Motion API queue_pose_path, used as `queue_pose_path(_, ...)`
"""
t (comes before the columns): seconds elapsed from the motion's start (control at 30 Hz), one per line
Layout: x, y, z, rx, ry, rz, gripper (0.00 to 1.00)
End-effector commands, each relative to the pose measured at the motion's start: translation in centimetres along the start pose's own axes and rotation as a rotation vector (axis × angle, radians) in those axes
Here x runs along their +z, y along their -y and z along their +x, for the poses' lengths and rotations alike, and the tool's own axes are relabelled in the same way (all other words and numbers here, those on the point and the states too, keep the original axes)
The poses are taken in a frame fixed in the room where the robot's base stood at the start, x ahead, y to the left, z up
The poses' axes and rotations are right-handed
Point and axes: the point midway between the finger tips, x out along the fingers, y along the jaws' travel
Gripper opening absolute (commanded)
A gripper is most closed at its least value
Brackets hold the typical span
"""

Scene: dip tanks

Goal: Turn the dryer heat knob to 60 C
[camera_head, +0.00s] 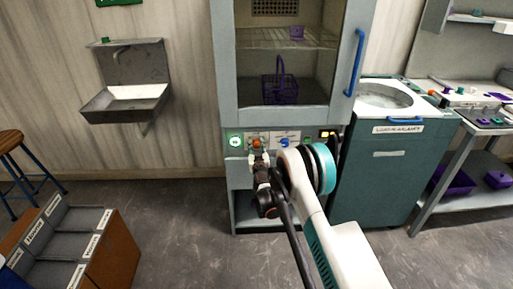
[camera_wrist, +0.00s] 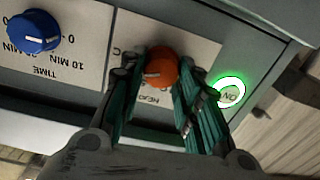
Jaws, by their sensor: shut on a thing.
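The dryer (camera_head: 232,100) is a tall grey cabinet with a glass door. Its heat knob is orange (camera_wrist: 161,66) and sits on a light label plate; it also shows in the head view (camera_head: 257,143). My gripper (camera_wrist: 158,84) is shut on this knob, with a green-lined finger on each side of it. My arm reaches up to the panel in the head view. The fingers hide most of the scale around the knob, so I cannot read its setting. A small white mark shows near the knob's lower edge.
A blue time knob (camera_wrist: 34,31) sits beside the heat knob on the panel. A green-lit ON button (camera_wrist: 230,92) is on the other side, near the fingers. A purple basket (camera_head: 280,89) stands inside the dryer. A teal cabinet (camera_head: 385,165) stands to the right.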

Motion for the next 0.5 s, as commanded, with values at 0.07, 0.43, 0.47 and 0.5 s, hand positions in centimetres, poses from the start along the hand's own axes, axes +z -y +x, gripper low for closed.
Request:
queue_pose_path(0.07,0.17,-0.11,-0.07,0.001,-0.002,0.063,0.07)
queue_pose_path(0.43,0.20,-0.20,-0.07,-0.001,-0.009,0.295,0.07)
queue_pose_path(0.47,0.20,-0.20,-0.07,-0.001,-0.009,0.307,0.07)
queue_pose_path(0.5,0.20,-0.21,-0.07,-0.002,-0.009,0.320,0.07)
